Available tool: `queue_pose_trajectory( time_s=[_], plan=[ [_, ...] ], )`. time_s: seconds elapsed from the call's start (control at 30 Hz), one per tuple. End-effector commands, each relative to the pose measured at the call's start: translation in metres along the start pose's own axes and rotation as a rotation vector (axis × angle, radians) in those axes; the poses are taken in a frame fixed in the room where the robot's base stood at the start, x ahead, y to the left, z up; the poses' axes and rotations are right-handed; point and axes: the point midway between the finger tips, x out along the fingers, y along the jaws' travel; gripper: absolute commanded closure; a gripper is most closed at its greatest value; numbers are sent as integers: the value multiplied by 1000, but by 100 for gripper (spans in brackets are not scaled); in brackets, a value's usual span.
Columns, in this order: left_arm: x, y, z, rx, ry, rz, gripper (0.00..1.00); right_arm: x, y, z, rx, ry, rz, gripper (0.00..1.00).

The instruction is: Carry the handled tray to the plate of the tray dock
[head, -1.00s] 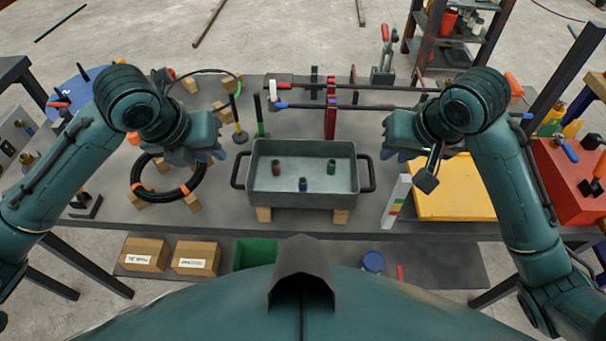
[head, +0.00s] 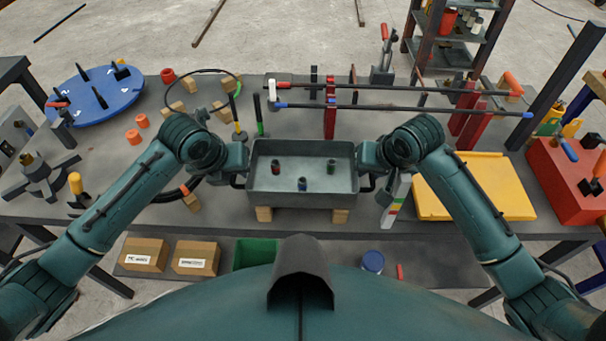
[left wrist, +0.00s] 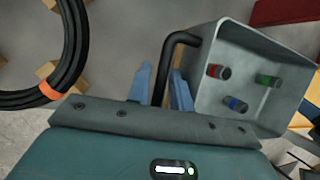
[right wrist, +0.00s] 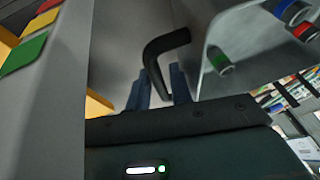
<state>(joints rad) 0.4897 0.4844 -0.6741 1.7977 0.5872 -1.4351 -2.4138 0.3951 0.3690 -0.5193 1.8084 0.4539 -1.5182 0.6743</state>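The grey handled tray (head: 302,190) rests level on wooden blocks at the middle of the bench. It holds three small dark cylinders with red, blue and green bands. My left gripper (left wrist: 163,88) is at its left handle (left wrist: 177,42); the blue fingers stand apart with the handle bar between them. My right gripper (right wrist: 160,88) is at the right handle (right wrist: 163,42), its fingers also apart on either side of the bar. In the head view the wrists hide both sets of fingertips. I cannot tell for certain which surface is the dock plate; a yellow board (head: 475,188) lies to the right.
A black cable coil (left wrist: 62,65) lies close to my left gripper. Long bars (head: 400,108) on red stands (head: 330,112) cross behind the tray. A blue disc (head: 95,95) lies at the back left.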

Motion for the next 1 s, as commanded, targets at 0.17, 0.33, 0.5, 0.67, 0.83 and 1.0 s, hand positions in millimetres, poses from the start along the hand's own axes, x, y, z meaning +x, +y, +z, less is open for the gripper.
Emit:
queue_pose_trajectory(
  time_s=[0.17,0.33,0.5,0.67,0.83,1.0],
  plan=[
    [0,0,0,0,0,0,81,0,0,0,0,0,0,81],
    [0,0,0,0,0,0,95,0,0,0,0,0,0,95],
    [0,0,0,0,0,0,100,0,0,0,0,0,0,100],
    [-1,0,0,0,0,0,100,-1,0,0,0,0,0,100],
    [-1,0,0,0,0,0,100,-1,0,0,0,1,0,100],
    [-2,0,1,0,-3,-1,100,-2,0,-2,0,4,-2,100]
  ],
)
